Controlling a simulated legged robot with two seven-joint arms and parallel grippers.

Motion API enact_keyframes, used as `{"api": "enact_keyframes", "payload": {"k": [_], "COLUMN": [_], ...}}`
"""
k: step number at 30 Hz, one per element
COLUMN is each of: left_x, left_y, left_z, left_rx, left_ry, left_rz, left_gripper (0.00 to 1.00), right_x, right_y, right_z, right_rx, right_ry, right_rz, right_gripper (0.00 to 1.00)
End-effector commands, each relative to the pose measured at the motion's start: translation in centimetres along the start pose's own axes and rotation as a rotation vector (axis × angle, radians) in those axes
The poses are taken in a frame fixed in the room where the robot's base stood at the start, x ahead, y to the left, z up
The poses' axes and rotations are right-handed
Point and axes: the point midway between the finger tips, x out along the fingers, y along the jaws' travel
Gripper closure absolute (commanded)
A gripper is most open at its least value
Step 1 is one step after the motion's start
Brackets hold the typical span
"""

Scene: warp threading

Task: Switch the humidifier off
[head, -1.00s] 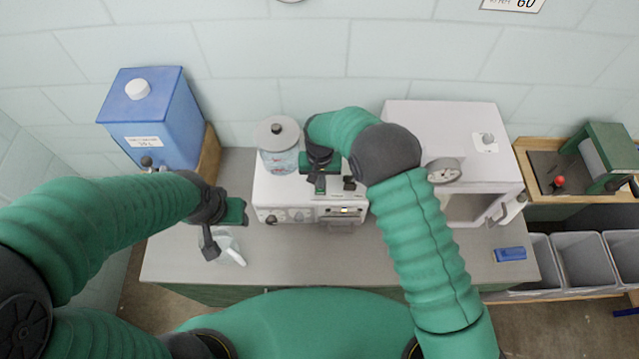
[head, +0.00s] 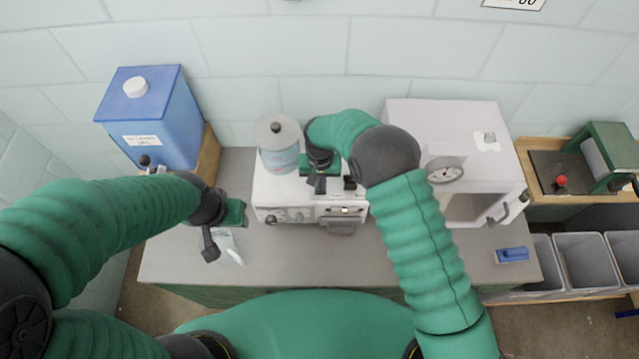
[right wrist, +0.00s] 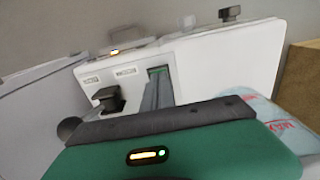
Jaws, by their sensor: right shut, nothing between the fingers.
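The humidifier appears to be the white box (head: 268,190) on the bench, with knobs and a small panel on its front. A clear jar with a grey lid (head: 278,135) stands at its back left. My right gripper (head: 318,186) is shut and empty, pointing down over the box top. In the right wrist view its fingers (right wrist: 158,92) reach down to the white top, beside a black rocker switch (right wrist: 106,98). A bit of green shows at the fingertips; whatever lies under them is hidden, and contact is unclear. My left gripper (head: 210,245) hangs over the bench's left part, its jaws unclear.
A clear, pale item (head: 229,250) lies by my left gripper. A blue tank (head: 150,115) stands at the back left. A white cabinet with a gauge (head: 455,125) stands right of the box, and a blue object (head: 512,254) lies near the right edge. The bench front (head: 390,260) is clear.

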Motion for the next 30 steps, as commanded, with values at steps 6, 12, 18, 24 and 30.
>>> {"api": "enact_keyframes", "payload": {"k": [6,12,18,24,30], "left_x": [0.3,-0.4,-1.6,-2.7,-3.7], "left_y": [0.0,0.0,0.0,0.0,0.0], "left_z": [0.1,-0.1,-0.4,-0.6,-0.9], "left_rx": [0.000,0.000,0.000,0.000,0.000], "left_ry": [0.000,0.000,0.000,0.000,0.000], "left_rz": [0.000,0.000,0.000,0.000,0.000], "left_gripper": [0.55,0.55,0.55,0.55,0.55], "right_x": [0.4,-0.6,-2.7,-4.7,-6.5], "right_y": [0.0,0.0,0.0,0.0,0.0], "right_z": [0.0,-0.1,0.0,0.0,0.0], "right_rx": [0.000,0.000,0.000,0.000,0.000], "right_ry": [0.000,0.000,0.000,0.001,0.001], "right_rz": [0.000,0.000,0.000,0.000,0.000], "right_gripper": [1.00,1.00,1.00,1.00,1.00]}}
